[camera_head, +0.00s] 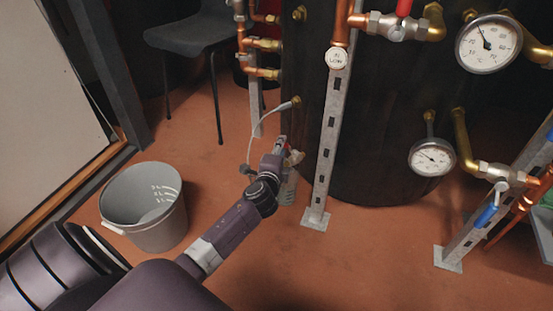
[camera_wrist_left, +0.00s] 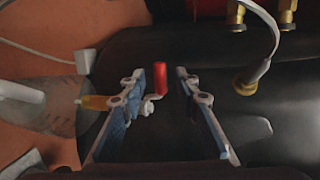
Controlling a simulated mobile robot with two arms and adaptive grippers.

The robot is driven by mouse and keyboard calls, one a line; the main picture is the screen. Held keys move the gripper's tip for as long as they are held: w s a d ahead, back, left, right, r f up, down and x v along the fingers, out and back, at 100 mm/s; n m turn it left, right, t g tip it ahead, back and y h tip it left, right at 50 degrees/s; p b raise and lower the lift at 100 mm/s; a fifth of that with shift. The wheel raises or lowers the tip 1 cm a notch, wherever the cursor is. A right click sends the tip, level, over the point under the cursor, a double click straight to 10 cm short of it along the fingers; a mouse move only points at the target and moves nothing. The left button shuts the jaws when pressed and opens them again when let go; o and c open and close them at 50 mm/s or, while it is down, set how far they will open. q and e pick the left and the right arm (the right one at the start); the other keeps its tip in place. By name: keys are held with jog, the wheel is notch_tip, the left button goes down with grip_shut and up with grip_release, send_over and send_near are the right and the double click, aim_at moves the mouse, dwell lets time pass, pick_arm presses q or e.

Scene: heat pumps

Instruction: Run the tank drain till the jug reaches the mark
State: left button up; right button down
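The tank (camera_head: 370,150) is a large dark cylinder at the upper right of the head view. My left gripper (camera_head: 281,146) is low beside the tank's left side. In the left wrist view the left gripper (camera_wrist_left: 172,95) is open, its blue-padded fingers spread. A small red valve handle (camera_wrist_left: 161,78) shows between and beyond the fingertips; contact is not visible. A brass outlet (camera_wrist_left: 94,102) sticks out left of the fingers, toward a translucent jug (camera_wrist_left: 60,118). The jug (camera_head: 287,190) is mostly hidden behind my gripper in the head view. Its mark and water level cannot be made out.
A grey bucket (camera_head: 145,215) stands on the red floor left of my arm. A metal strut (camera_head: 328,140) rises right of my gripper. Gauges (camera_head: 488,44) and copper pipes are at the right. A dark chair (camera_head: 195,35) stands behind.

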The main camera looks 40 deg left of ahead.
pick_arm(q)
jog(key=v, duration=1)
